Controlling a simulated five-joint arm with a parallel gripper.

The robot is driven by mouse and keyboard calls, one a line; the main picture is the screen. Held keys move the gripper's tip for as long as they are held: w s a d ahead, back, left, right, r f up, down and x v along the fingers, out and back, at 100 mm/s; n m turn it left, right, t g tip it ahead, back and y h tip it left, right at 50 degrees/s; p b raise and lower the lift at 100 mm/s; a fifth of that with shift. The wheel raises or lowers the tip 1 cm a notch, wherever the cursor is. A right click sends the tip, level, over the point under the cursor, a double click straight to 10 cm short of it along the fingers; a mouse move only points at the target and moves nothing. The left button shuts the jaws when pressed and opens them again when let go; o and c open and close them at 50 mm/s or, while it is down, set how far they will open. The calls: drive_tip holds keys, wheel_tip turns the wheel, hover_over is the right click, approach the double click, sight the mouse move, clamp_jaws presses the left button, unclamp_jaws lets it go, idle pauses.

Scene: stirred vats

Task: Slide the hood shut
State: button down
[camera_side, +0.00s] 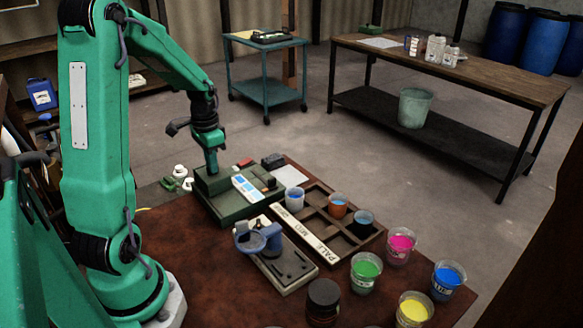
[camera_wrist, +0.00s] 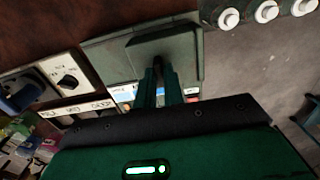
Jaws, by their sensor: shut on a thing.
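The hood (camera_side: 213,183) is a dark green cover at the left part of a green machine (camera_side: 232,214) on the brown table. A pale panel with blue patches (camera_side: 246,189) lies uncovered to its right. In the wrist view the hood is a flat grey-green plate (camera_wrist: 182,50), with a dark handle (camera_wrist: 158,44) near its middle. My gripper (camera_side: 211,170) points down onto the hood from above. In the wrist view its fingers (camera_wrist: 159,75) are close together at the handle and shut on it. They hide part of the handle and the panel below.
A mixer stand with a blue ring (camera_side: 285,272) stands in front of the machine. A divided tray (camera_side: 318,202) with cups is to the right. Several colour cups, including a green one (camera_side: 365,272), and a dark jar (camera_side: 323,300) stand nearer. White-capped bottles (camera_side: 179,178) are behind left.

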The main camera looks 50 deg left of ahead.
drive_tip(key=shift+a+r, duration=0.1)
drive_tip(key=shift+a, duration=0.25)
drive_tip(key=c, duration=1.5)
unclamp_jaws()
drive_tip(key=shift+d, duration=0.1)
wheel_tip(320, 180, up, 8)
drive_tip(key=shift+d, duration=0.1)
